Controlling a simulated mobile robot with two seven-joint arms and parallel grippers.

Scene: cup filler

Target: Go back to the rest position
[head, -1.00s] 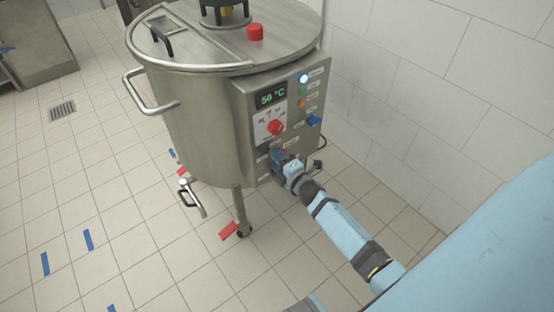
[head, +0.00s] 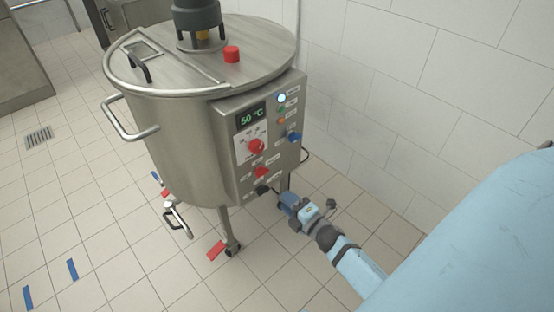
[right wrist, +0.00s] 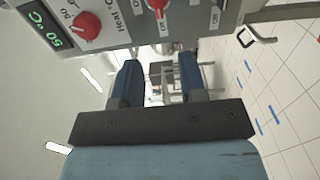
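My right gripper (head: 288,203) is below and to the right of the control panel's lower edge in the head view, apart from it. In the right wrist view its two blue fingers (right wrist: 158,84) are spread with nothing between them. The steel tank (head: 185,140) carries the control panel (head: 270,135), whose display (head: 251,117) reads 50 °C. A red knob (head: 256,146) sits under the display, with a red switch (head: 261,172) and a black knob (head: 262,189) lower down. My left gripper does not show.
The tank stands on legs with casters (head: 232,250). A valve with a handle (head: 178,216) sticks out at its lower left. A white tiled wall (head: 380,90) is at the right. The tiled floor (head: 130,265) in front is open, with blue tape marks and a drain (head: 39,137).

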